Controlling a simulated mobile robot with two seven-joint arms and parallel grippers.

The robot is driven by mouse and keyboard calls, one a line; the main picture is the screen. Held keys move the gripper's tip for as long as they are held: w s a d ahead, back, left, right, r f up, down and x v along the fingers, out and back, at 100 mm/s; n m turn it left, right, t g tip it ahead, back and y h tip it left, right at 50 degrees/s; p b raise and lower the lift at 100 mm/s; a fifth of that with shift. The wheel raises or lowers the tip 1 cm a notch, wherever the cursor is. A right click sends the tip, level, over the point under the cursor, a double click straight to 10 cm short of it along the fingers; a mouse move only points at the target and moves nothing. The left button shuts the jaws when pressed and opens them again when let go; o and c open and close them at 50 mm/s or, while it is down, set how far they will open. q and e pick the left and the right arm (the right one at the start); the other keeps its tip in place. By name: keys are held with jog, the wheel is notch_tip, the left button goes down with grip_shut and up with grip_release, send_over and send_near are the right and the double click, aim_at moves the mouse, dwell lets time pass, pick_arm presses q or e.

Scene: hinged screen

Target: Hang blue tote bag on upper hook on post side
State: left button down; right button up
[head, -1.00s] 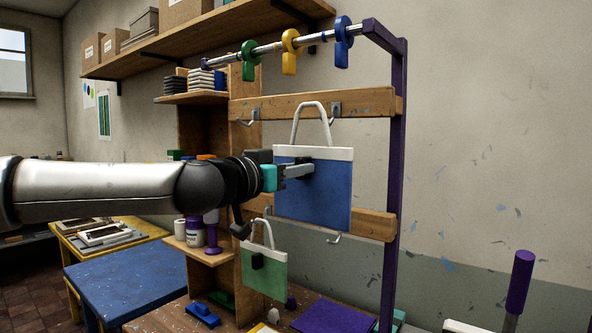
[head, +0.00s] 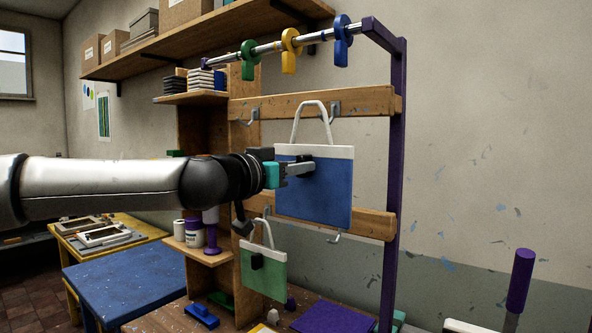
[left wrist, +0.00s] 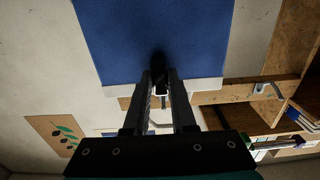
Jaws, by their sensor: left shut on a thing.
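The blue tote bag (head: 325,190) has a white top band and white handles and hangs upright in front of the wall rack. My left gripper (head: 300,168) is shut on the dark tab on the bag's front. The bag also fills the top of the left wrist view (left wrist: 150,35). The upper hook on the post side (head: 336,109) is on the upper wooden rail, just right of the handle's top. I cannot tell whether the handle is on the hook or in front of it. The purple post (head: 393,190) stands to the right. My right gripper is not in view.
A green tote bag (head: 264,277) hangs below left. Another upper hook (head: 251,116) is empty at left, and a lower hook (head: 334,238) shows under the blue bag. Green, yellow (head: 289,52) and blue rings hang on the bar above. The wall right of the post is clear.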

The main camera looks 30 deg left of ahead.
aim_at(310, 180)
pick_arm(q)
jog(key=shift+w+d+b, duration=0.15)
jog(key=shift+w+b, duration=0.35)
jog(key=shift+w, duration=0.4)
jog(key=shift+w+f, duration=0.1)
jog(key=shift+w+f+b, duration=0.35)
jog(key=shift+w+b, duration=0.35)
jog(key=shift+b, duration=0.15)
jog(key=shift+w+d+f+b, duration=0.1)
jog(key=shift+w+f+b, duration=0.1)
jog(key=shift+w+b, duration=0.2)
jog(key=shift+w, duration=0.1)
jog(key=shift+w+d+f+b, duration=0.1)
jog(key=shift+w+f+b, duration=0.2)
jog(key=shift+w+b, duration=0.25)
jog(key=shift+w+f+b, duration=0.25)
jog(key=shift+w+b, duration=0.2)
jog(key=shift+w, duration=0.2)
jog(key=shift+f+b, duration=0.35)
jog(key=shift+b, duration=0.1)
dwell(0.4)
